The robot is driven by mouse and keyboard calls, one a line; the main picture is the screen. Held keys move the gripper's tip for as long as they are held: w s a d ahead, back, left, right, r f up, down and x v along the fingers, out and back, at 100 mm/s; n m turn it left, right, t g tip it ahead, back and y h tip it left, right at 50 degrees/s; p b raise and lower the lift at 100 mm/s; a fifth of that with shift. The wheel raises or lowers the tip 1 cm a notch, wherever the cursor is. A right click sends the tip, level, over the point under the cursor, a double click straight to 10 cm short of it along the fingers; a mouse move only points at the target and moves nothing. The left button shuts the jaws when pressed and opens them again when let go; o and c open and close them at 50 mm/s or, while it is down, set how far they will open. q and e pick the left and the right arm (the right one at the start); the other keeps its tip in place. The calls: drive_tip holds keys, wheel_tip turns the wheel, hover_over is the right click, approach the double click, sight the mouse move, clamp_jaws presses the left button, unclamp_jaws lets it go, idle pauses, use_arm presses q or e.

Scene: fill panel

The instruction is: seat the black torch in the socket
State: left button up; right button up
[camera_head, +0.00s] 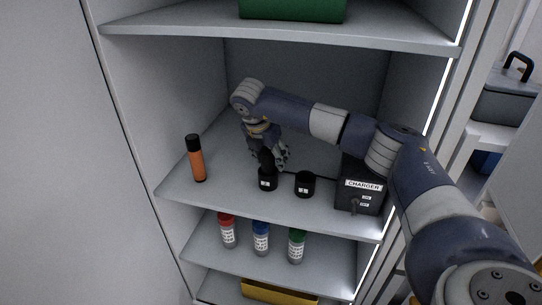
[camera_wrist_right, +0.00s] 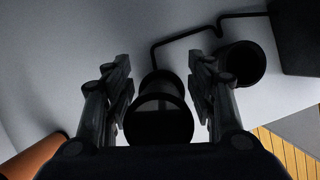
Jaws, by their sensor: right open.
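The black torch (camera_head: 266,162) stands about upright at the left black socket (camera_head: 267,183), which has a small white label. Its lower end appears to be inside that socket, but how deep I cannot tell. My right gripper (camera_head: 275,157) is above and around the torch's upper part. In the right wrist view the open fingers (camera_wrist_right: 160,95) are on both sides of the torch (camera_wrist_right: 158,112), with a gap visible at least on the right. A second black socket (camera_head: 305,184) to the right is empty; it also shows in the wrist view (camera_wrist_right: 242,64). My left gripper is not in view.
An orange torch with a black end (camera_head: 197,162) stands at the left of the shelf. A black charger box (camera_head: 359,194) is at the right, with a cable running behind the sockets. Several labelled bottles (camera_head: 261,238) stand on the shelf below. A green box (camera_head: 292,9) is above.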

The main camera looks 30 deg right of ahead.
drive_tip(key=b+v, duration=0.2)
drive_tip(key=v, duration=0.5)
drive_tip(key=shift+a+r, duration=0.1)
drive_tip(key=shift+r, duration=0.3)
